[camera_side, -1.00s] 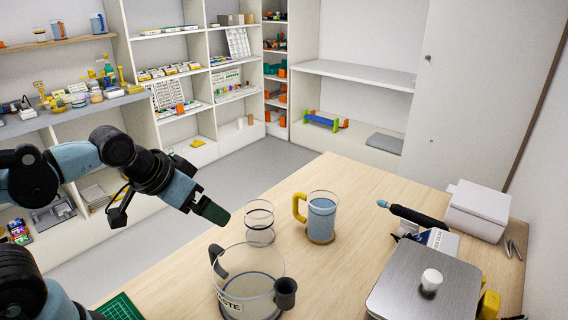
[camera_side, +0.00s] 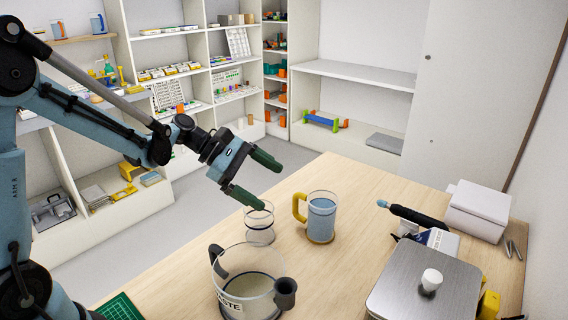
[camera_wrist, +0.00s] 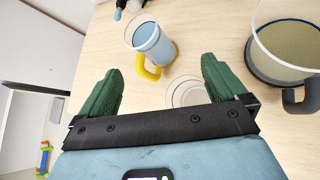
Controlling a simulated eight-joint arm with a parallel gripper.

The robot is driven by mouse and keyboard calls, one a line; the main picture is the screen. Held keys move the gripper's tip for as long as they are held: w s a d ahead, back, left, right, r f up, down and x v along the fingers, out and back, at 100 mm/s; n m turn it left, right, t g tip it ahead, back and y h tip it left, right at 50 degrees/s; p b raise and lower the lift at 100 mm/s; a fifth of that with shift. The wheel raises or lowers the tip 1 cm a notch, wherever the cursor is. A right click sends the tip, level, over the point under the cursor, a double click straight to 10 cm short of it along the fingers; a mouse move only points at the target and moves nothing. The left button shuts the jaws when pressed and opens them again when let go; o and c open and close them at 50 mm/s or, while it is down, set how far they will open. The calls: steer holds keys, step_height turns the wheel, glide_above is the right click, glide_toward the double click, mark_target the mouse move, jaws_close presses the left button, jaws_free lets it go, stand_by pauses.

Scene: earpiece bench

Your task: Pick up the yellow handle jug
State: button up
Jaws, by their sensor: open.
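The jug with the yellow handle (camera_side: 321,217) stands upright on the wooden table, a clear body with blue contents. Its yellow handle (camera_side: 299,207) faces left, toward my gripper. My gripper (camera_side: 268,181) is open and empty, above and to the left of the jug, with its green fingers spread. In the wrist view the jug (camera_wrist: 148,42) lies beyond the fingertips of my gripper (camera_wrist: 164,72), and its yellow handle (camera_wrist: 149,73) lies between the fingers' lines, apart from both.
A small clear glass (camera_side: 259,224) stands left of the jug, below my gripper. A larger clear waste container (camera_side: 246,272) is in front. A metal-topped device (camera_side: 415,290) and a white box (camera_side: 477,208) are at right.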

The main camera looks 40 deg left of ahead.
mark_target(313, 199)
steer(key=w+n+h, duration=0.1)
steer(key=w+a+f+n+h, duration=0.1)
steer(key=n, duration=0.1)
steer(key=shift+a+f+n, duration=0.15)
steer(key=shift+a+n, duration=0.1)
steer(key=shift+n, duration=0.05)
steer(key=shift+h, duration=0.3)
steer(key=x, duration=0.5)
steer(key=shift+w+d+f, duration=0.15)
steer(key=shift+w+d, duration=0.1)
steer(key=shift+d, duration=0.05)
steer(key=shift+w+x, duration=0.15)
steer(key=shift+x, duration=1.4)
steer(key=shift+w+x, duration=0.2)
steer(key=shift+x, duration=1.35)
steer(key=shift+a+t, duration=0.15)
steer(key=shift+t, duration=0.15)
steer(key=c, duration=1.3)
steer(key=shift+c, duration=0.7)
steer(key=shift+r, duration=0.35)
